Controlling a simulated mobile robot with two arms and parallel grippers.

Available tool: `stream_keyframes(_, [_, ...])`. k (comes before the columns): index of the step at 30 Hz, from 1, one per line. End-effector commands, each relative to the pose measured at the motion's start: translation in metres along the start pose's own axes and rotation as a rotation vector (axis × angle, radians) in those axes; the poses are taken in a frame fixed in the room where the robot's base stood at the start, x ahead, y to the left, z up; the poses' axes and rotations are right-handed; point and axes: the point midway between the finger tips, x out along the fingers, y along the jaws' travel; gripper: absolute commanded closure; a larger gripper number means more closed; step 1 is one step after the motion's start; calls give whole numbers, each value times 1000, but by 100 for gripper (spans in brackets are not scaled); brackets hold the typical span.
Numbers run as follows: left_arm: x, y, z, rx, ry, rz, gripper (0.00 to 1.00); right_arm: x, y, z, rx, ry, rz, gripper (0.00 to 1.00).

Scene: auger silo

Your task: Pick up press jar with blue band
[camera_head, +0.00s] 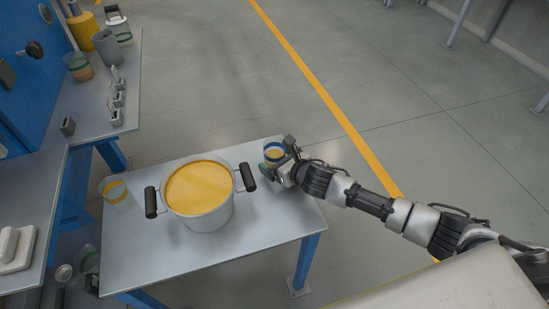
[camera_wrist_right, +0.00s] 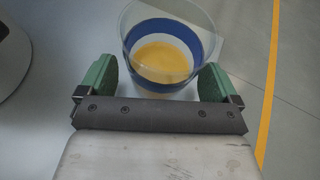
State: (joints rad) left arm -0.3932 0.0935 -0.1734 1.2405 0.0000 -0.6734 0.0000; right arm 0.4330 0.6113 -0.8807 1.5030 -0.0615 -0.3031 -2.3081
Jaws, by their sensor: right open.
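The press jar with the blue band (camera_head: 272,149) stands near the far right edge of the small metal table. It is a clear cup with yellow contents. My right gripper (camera_head: 284,168) reaches it from the right and partly hides it in the head view. In the right wrist view the jar (camera_wrist_right: 170,28) is just ahead of and between the green fingers of my right gripper (camera_wrist_right: 157,82). The fingers are open, with a visible gap on each side of the jar. My left gripper is not in view.
A large pot (camera_head: 208,222) of yellow liquid with black handles stands mid-table, close left of my right gripper. A jar with a yellow band (camera_head: 115,190) stands at the table's left edge. A longer bench (camera_head: 88,118) at left holds buckets and small parts. The table's front right is clear.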

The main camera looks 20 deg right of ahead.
Motion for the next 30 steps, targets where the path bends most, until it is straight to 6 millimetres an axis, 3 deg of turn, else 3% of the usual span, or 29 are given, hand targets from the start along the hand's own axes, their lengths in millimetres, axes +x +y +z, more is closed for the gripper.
stream_keyframes(3, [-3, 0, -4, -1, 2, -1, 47, 9, 0, 0, 1, 0, 0, 7])
stream_keyframes(10, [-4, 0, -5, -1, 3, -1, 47, 9, 0, 0, 0, 1, 1, 9])
stream_keyframes(21, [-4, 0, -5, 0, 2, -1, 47, 9, 0, 0, 1, 1, 0, 64])
stream_keyframes(30, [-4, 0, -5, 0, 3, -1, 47, 9, 0, 1, 1, 0, 0, 65])
